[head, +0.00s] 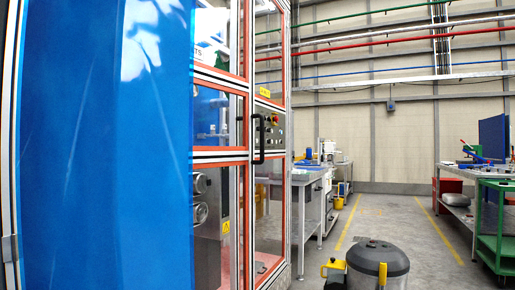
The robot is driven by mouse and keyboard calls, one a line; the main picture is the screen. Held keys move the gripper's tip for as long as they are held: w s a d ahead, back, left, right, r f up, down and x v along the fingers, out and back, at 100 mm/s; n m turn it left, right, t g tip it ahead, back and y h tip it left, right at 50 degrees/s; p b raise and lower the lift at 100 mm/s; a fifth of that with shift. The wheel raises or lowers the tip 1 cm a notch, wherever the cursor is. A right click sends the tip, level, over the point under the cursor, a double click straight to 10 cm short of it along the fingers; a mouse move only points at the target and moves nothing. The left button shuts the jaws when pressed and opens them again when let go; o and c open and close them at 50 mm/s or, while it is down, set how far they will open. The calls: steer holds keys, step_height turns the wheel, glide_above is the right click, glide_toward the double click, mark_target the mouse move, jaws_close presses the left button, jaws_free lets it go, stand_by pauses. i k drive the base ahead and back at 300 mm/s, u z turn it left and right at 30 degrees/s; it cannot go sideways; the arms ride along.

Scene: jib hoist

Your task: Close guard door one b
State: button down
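A machine enclosure with aluminium posts and orange-edged clear panels stands at the left in the head view. A guard door panel (270,215) with orange edging shows on its right part. A black upright bar handle (254,138) sits on the aluminium frame at the middle height. I cannot tell which panel is door one b, nor whether the panel by the handle is open or shut. A large glossy blue sheet (100,150) fills the left and hides part of the enclosure. My gripper is not in view.
A workbench (312,190) stands beyond the enclosure. A green cart (495,222) is at the right. The yellow-lined aisle (385,220) between is clear.

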mark_target(206, 76)
steer(key=z, duration=0.55)
steer(key=i, duration=0.55)
steer(key=z, duration=0.6)
steer(key=i, duration=0.65)
steer(key=u, duration=0.2)
